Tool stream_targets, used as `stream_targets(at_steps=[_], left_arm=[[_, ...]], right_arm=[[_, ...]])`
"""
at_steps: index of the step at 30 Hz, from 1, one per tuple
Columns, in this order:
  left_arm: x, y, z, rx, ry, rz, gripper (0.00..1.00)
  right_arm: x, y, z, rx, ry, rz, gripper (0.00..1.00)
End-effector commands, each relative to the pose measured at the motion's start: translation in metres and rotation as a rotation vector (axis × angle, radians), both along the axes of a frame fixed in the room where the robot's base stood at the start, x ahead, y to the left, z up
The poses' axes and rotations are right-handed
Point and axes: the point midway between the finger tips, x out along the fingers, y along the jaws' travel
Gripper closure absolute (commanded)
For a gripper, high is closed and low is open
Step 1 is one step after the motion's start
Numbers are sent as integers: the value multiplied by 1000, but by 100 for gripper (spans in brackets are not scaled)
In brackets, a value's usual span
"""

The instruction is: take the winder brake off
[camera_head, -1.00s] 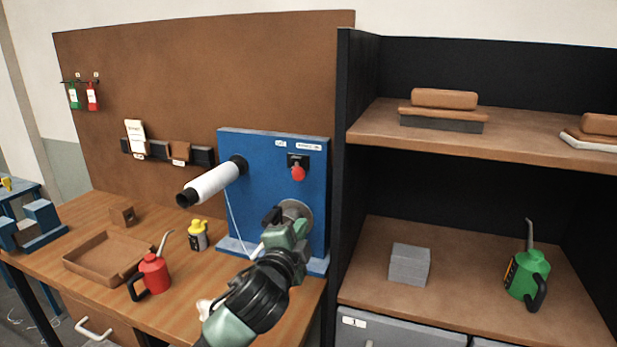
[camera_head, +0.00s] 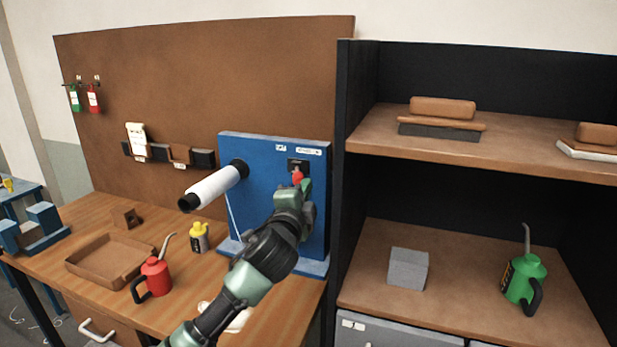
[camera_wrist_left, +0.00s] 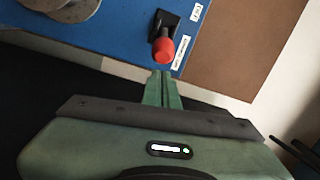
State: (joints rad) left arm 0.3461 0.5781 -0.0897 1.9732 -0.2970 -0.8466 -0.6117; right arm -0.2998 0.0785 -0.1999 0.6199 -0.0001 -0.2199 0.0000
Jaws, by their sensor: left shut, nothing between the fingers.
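The winder brake looks to be the red-knobbed lever (camera_head: 297,176) on a black plate, high on the right of the blue winder panel (camera_head: 265,150). In the left wrist view the red knob (camera_wrist_left: 164,50) lies just beyond the tips of my left gripper (camera_wrist_left: 162,76). My left gripper (camera_head: 305,186) is shut and empty, right below the knob in the head view. I cannot tell whether it touches the knob. The arm hides the lower right of the panel and most of the round disc (camera_wrist_left: 75,8), which shows at the upper left of the wrist view.
A white spool (camera_head: 213,186) sticks out of the panel's left side. A red oil can (camera_head: 154,277), a yellow-topped bottle (camera_head: 198,238) and a brown tray (camera_head: 105,262) stand on the bench. The black shelf wall (camera_head: 342,200) is close on the right.

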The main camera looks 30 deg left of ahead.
Motion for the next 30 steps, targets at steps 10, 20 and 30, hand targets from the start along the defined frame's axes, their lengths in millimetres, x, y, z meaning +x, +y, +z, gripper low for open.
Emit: stream_targets(at_steps=[10, 20, 30], left_arm=[[32, 11, 3, 0, -1, -1, 100], [32, 11, 2, 0, 0, -1, 100], [27, 15, 3, 1, 0, -52, 100]], right_arm=[[0, 0, 11, 0, 0, 0, 64], [0, -1, 11, -1, 1, 1, 64], [0, -2, 16, -2, 1, 1, 64]])
